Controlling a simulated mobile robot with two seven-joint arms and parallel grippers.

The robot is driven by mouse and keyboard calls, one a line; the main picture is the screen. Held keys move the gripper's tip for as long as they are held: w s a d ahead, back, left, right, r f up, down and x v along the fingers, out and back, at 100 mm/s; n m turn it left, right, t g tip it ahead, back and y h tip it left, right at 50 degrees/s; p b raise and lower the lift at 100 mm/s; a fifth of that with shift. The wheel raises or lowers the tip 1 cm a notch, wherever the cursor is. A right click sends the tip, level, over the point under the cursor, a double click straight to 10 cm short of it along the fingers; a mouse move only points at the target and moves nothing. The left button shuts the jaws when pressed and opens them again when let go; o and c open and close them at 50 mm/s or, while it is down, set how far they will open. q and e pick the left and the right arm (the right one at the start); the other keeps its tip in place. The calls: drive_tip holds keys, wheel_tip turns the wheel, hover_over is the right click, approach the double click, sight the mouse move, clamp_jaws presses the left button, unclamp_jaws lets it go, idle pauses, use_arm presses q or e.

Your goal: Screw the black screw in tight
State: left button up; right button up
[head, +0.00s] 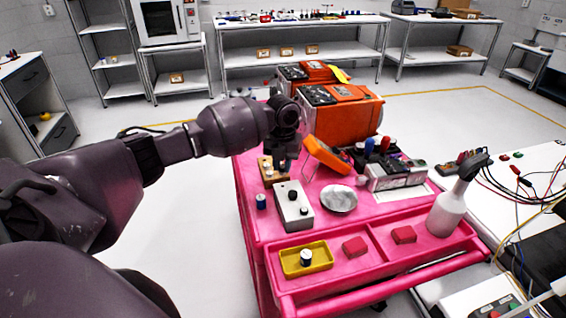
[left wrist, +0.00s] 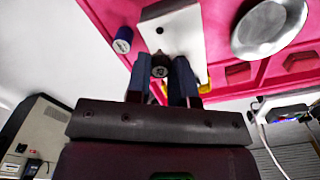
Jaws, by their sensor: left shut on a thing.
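My left gripper (head: 286,163) is above the back of the pink cart. In the left wrist view its two fingers (left wrist: 161,85) are shut on a dark round piece with a grey centre, which looks like the black screw (left wrist: 160,70). Beyond it in that view is the pale box (left wrist: 185,28), with a small dark spot on its top. I cannot tell whether the held piece touches the box. My right gripper is not in view.
A yellow tray (head: 289,265), red blocks (head: 355,246) and a white spray bottle (head: 445,214) are in front. Orange cases (head: 345,118) stand behind.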

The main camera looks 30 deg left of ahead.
use_arm(q)
drive_tip(key=shift+f+b, duration=0.7)
drive_tip(key=shift+f, duration=0.45)
drive_tip(key=shift+f+b, duration=0.6)
drive_tip(key=shift+f, duration=0.35)
drive_tip(key=shift+r, duration=0.2)
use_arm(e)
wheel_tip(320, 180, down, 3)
use_arm(q)
drive_tip(key=shift+f, duration=0.25)
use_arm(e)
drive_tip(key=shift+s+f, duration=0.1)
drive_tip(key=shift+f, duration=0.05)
use_arm(q)
drive_tip(key=shift+f, duration=0.4)
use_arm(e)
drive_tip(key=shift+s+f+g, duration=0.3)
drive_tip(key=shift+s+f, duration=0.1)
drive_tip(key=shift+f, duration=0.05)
use_arm(q)
drive_tip(key=shift+f, duration=0.25)
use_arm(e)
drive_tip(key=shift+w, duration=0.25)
use_arm(q)
drive_tip(key=o, duration=0.5)
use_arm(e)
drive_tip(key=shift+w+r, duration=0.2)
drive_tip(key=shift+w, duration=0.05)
